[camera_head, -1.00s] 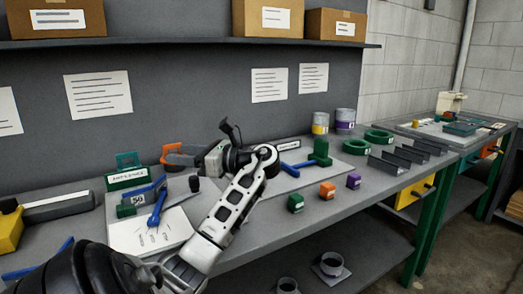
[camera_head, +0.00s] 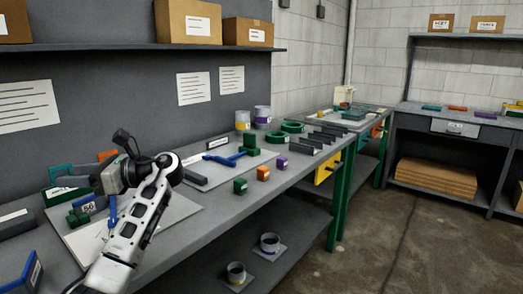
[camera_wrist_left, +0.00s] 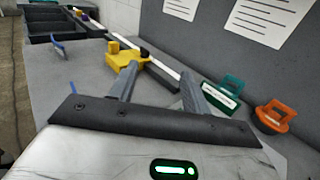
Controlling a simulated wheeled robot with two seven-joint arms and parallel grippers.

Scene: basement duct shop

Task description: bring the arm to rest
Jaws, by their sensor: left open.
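My left arm comes in from the bottom left of the head view. Its gripper (camera_head: 112,178) is over the back left of the grey workbench (camera_head: 216,205), pointing left and away. In the left wrist view its two fingers (camera_wrist_left: 158,86) stand apart with nothing held between them. Beyond the fingers are a yellow block with a long bar (camera_wrist_left: 124,54), a green labelled holder (camera_wrist_left: 222,98) and an orange clamp (camera_wrist_left: 274,116). Whether the gripper touches anything on the bench cannot be told. My right gripper is in neither view.
A shelf (camera_head: 140,47) runs above. Open floor (camera_head: 350,240) lies right, before another bench.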

